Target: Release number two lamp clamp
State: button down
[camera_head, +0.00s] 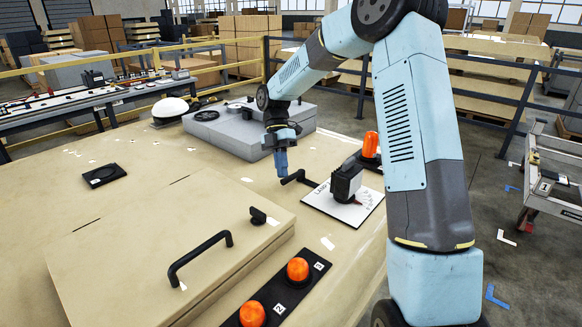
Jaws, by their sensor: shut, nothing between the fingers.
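My gripper (281,168) points down above the tan deck, shut and empty. Its tip is just left of and behind a black lever (294,178); I cannot tell whether they touch. The lever sits at the left edge of a white plate (325,206) with dark lettering too small to read fully. A black block (347,182) stands on the plate. An orange lamp (370,144) stands behind it. Two more orange lamps, a nearer one (252,314) beside a "2" mark and a farther one (297,269), sit on a black strip at the front. No clamp is clearly recognisable.
A tan lid (150,235) with a black handle (200,255) fills the front left. A grey case (235,130) lies behind my gripper. A white dome (170,107) and a black pad (103,175) lie left. A trolley (555,190) stands right. Middle deck is clear.

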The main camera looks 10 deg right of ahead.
dwell(0.4)
jog(key=shift+w+a, duration=0.1)
jog(key=shift+w, duration=0.05)
jog(key=w+a, duration=0.2)
jog(key=shift+w+a+r, duration=0.2)
jog(key=shift+w+r, duration=0.1)
jog(key=shift+w, duration=0.1)
jog(key=v, duration=1)
jog(key=shift+d, duration=0.25)
